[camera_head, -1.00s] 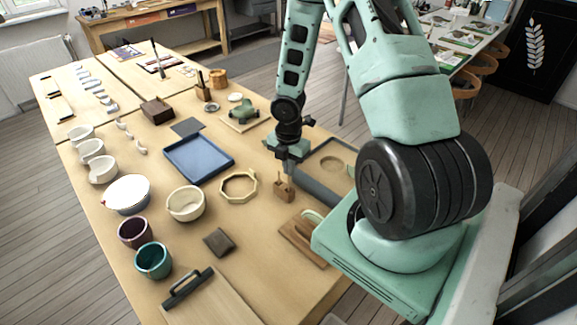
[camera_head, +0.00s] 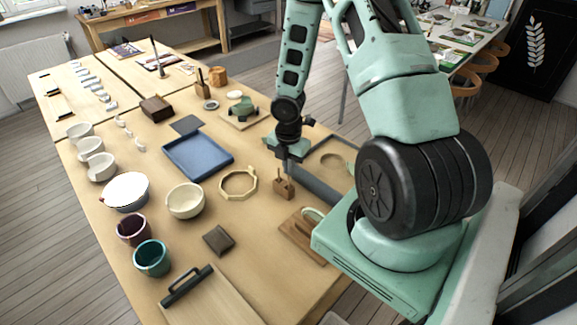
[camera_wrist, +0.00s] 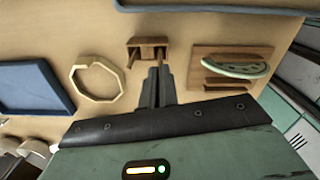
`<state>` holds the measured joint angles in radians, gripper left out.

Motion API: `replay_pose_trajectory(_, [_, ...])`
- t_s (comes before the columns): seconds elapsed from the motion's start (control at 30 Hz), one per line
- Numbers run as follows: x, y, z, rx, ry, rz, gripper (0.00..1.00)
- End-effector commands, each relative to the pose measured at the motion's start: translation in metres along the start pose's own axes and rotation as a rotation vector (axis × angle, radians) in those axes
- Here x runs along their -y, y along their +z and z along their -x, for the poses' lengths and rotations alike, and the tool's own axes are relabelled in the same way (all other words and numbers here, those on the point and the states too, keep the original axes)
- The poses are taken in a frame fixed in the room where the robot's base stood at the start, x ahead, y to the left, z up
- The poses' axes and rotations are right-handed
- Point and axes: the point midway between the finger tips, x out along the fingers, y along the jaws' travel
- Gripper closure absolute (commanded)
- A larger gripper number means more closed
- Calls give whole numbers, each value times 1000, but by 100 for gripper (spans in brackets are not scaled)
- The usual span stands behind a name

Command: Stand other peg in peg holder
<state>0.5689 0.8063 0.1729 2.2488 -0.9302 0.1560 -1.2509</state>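The peg holder (camera_head: 284,189) is a small brown wooden block on the table, below my gripper in the head view. In the wrist view the peg holder (camera_wrist: 149,41) lies just beyond my fingertips. One short wooden peg (camera_wrist: 132,57) stands at its left end. My gripper (camera_wrist: 159,72) has its dark fingers close together at the holder's right end. A second peg (camera_wrist: 162,56) shows at the fingertips and appears gripped, lined up with that end. The fingers hide part of it, so I cannot tell how deep it sits.
A wooden block with a pale green curved piece (camera_wrist: 235,68) lies right of the holder. A cream octagonal ring (camera_head: 239,184) and a blue tray (camera_head: 200,157) lie left of it. A grey tray (camera_head: 312,184) is close behind. Bare table lies in front.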

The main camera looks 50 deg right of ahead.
Motion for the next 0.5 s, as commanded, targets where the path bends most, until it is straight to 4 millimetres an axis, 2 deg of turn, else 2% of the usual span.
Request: replay_pose_trajectory(0.5, [0, 0, -13, 0, 0, 1, 100])
